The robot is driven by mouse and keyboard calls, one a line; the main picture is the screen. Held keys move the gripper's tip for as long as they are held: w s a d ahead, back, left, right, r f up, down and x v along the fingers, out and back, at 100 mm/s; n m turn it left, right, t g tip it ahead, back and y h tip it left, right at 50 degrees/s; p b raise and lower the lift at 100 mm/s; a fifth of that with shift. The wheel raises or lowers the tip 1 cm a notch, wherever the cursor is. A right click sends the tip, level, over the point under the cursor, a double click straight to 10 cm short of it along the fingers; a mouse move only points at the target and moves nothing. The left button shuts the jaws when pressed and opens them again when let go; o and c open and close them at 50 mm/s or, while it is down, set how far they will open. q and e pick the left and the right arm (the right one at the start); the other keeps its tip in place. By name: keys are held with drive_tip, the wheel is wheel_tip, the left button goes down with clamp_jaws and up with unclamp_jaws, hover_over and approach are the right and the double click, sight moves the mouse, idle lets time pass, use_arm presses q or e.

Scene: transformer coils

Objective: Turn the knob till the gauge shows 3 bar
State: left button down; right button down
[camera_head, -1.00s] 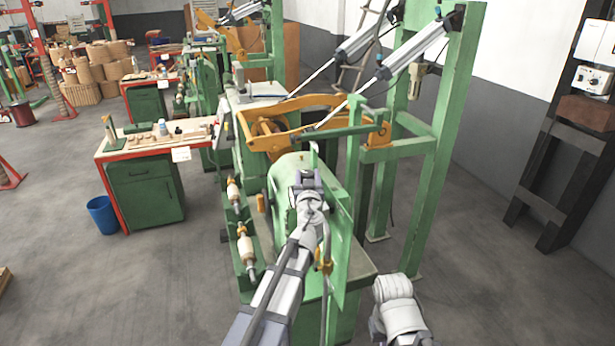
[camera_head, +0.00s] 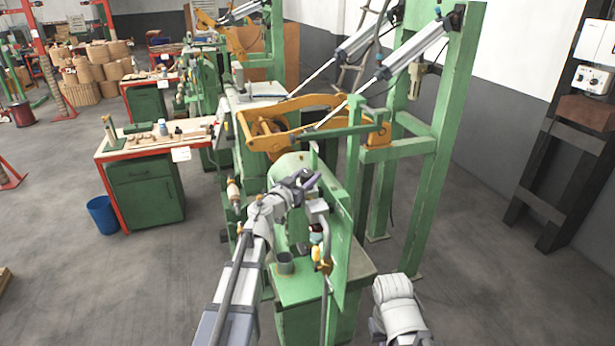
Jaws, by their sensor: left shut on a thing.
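My left gripper (camera_head: 309,181) is at the upper part of the green upright plate (camera_head: 340,240) on the green machine. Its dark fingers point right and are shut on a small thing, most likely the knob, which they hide. Just below it, a grey fitting (camera_head: 317,207) sits against the plate. Under that are small red, white-blue and yellow parts (camera_head: 317,240), with a grey hose running down. I cannot make out a gauge face or its reading. My right gripper is not in view; only a white part of my right arm shows at the bottom.
An orange lever frame (camera_head: 300,115) and green posts (camera_head: 440,150) rise behind. A green workbench (camera_head: 150,180) and a blue bin (camera_head: 102,214) stand left. Floor at right is clear.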

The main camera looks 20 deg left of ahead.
use_arm(q)
drive_tip(key=m+g+h, duration=0.1)
drive_tip(key=h, duration=0.1)
drive_tip(key=m+g+h, duration=0.1)
drive_tip(key=m+h, duration=0.1)
drive_tip(key=m+g+h, duration=0.1)
drive_tip(key=h, duration=0.1)
drive_tip(key=shift+w+a+m, duration=0.25)
drive_tip(key=shift+w+m, duration=0.05)
drive_tip(key=m+g+h, duration=0.4)
drive_tip(key=g, duration=0.2)
drive_tip(key=shift+m+h, duration=0.3)
drive_tip(key=shift+h, duration=0.1)
drive_tip(key=m+g+h, duration=0.1)
drive_tip(key=m+g, duration=0.1)
drive_tip(key=g, duration=0.1)
drive_tip(key=m+g+h, duration=0.1)
drive_tip(key=m+g, duration=0.1)
drive_tip(key=g, duration=0.1)
drive_tip(key=shift+d, duration=0.15)
drive_tip(key=shift+s+m+g, duration=0.2)
drive_tip(key=shift+m+g, duration=0.9)
drive_tip(key=shift+g, duration=0.6)
drive_tip(key=shift+s+g, duration=0.1)
drive_tip(key=shift+g, duration=0.2)
drive_tip(key=shift+d, duration=0.1)
drive_tip(key=shift+c, duration=1.3)
unclamp_jaws()
drive_tip(key=shift+r, duration=0.15)
